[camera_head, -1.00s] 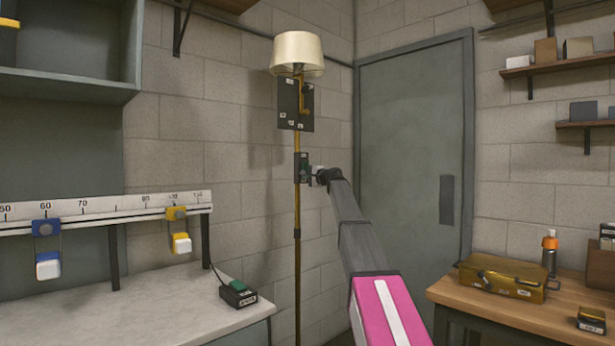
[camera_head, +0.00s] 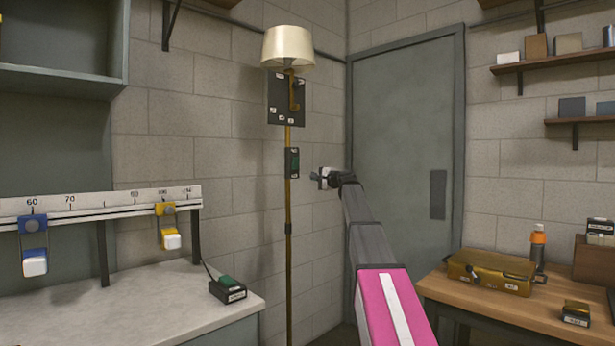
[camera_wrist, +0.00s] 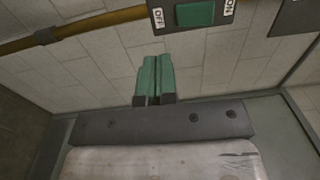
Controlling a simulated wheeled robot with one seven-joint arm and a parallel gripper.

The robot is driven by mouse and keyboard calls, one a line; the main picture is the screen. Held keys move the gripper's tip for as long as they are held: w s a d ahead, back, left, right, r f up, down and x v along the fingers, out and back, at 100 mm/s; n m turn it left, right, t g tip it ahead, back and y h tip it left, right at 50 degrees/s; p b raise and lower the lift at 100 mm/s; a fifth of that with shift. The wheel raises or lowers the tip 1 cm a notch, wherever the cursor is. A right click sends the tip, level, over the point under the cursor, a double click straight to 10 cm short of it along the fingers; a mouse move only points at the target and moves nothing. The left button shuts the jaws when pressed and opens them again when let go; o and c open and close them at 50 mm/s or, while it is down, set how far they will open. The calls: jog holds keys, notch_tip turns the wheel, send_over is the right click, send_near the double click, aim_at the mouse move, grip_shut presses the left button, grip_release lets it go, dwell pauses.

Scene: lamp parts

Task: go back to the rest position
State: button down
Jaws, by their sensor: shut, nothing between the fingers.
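My gripper (camera_head: 319,178) is at the end of my raised arm in the head view, to the right of the lamp pole (camera_head: 289,220), with a gap between them. In the wrist view its two green fingers (camera_wrist: 154,80) are together, with nothing between them. The floor lamp has a cream shade (camera_head: 288,46) on top and a dark plate below it. A switch box (camera_head: 292,162) with a green rocker is on the pole. In the wrist view the switch box (camera_wrist: 196,14) shows OFF and part of another label, ahead of my fingertips and apart from them.
A grey door (camera_head: 405,150) is behind my arm. A wooden table (camera_head: 470,298) at the right holds a brass case (camera_head: 490,272) and an orange-capped bottle (camera_head: 538,245). A pale counter (camera_head: 130,305) at the left carries a ruler rail (camera_head: 100,208) and a small green-topped box (camera_head: 228,289).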

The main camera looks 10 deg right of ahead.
jog(key=shift+v, duration=0.95)
jog(key=shift+f, duration=0.2)
jog(key=s+a+f+n+g+h, duration=0.25)
jog(key=s+f, duration=0.35)
jog(key=f, duration=0.8)
jog(key=s+a+f+n+g+h, duration=0.1)
jog(key=s+a+f+g, duration=0.3)
jog(key=f, duration=1)
jog(key=s+f+n+g+h, duration=0.15)
jog(key=s+f, duration=0.55)
jog(key=f, duration=0.7)
jog(key=s+d+f+n+g+h, duration=0.1)
jog(key=s+f+n+g+h, duration=0.2)
jog(key=s+f, duration=0.9)
jog(key=s+d+f+n+g+h, duration=0.1)
jog(key=s+f+n+g+h, duration=0.1)
jog(key=s+f, duration=0.9)
jog(key=s+g, duration=0.1)
jog(key=s, duration=0.5)
jog(key=shift+f+n+g+h, duration=0.4)
jog(key=shift+s, duration=0.1)
